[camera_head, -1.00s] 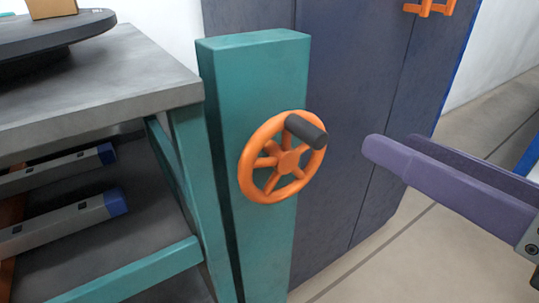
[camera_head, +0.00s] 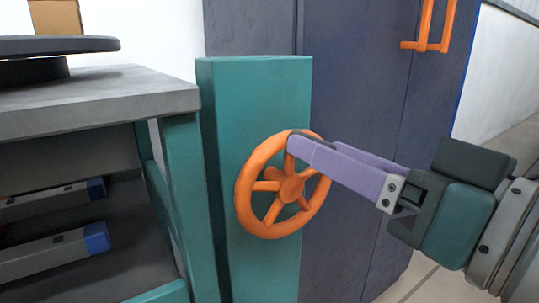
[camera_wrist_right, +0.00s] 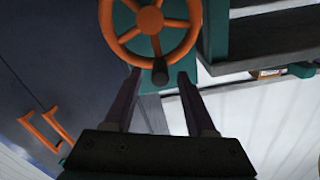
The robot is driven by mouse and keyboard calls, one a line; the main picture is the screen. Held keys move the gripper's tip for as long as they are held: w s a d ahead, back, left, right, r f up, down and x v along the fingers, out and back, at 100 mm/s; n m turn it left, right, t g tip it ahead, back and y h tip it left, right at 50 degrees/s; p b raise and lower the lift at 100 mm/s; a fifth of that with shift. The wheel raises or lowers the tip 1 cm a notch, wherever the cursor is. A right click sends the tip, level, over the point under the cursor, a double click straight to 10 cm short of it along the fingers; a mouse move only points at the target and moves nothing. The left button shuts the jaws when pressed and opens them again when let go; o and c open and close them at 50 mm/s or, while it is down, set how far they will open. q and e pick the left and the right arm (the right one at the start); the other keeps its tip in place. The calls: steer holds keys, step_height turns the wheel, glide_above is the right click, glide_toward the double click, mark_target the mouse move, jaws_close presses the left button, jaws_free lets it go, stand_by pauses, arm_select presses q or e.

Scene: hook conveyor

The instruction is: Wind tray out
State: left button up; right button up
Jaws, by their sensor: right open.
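An orange handwheel (camera_head: 285,186) with spokes is mounted on a teal post (camera_head: 262,92). It also shows in the right wrist view (camera_wrist_right: 152,20). Its dark crank handle (camera_wrist_right: 160,73) shows in the right wrist view, between and just beyond the fingertips. In the head view the handle is mostly hidden behind the purple fingers. My right gripper (camera_head: 300,146) is open, with its fingertips at the upper right of the wheel's rim; it also shows in the right wrist view (camera_wrist_right: 160,82). My left gripper is not in view. No tray can be clearly made out.
A grey workbench (camera_head: 110,95) with a teal frame stands at the left, with a dark round turntable (camera_head: 60,45) and a box (camera_head: 55,16) on it. Rails with blue ends (camera_head: 97,237) lie below. A dark cabinet (camera_head: 350,80) with orange handles (camera_head: 430,45) stands behind the post.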

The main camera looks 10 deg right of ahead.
steer(key=shift+w+a, duration=0.2)
steer(key=shift+w, duration=0.25)
jaws_close()
stand_by(1.2)
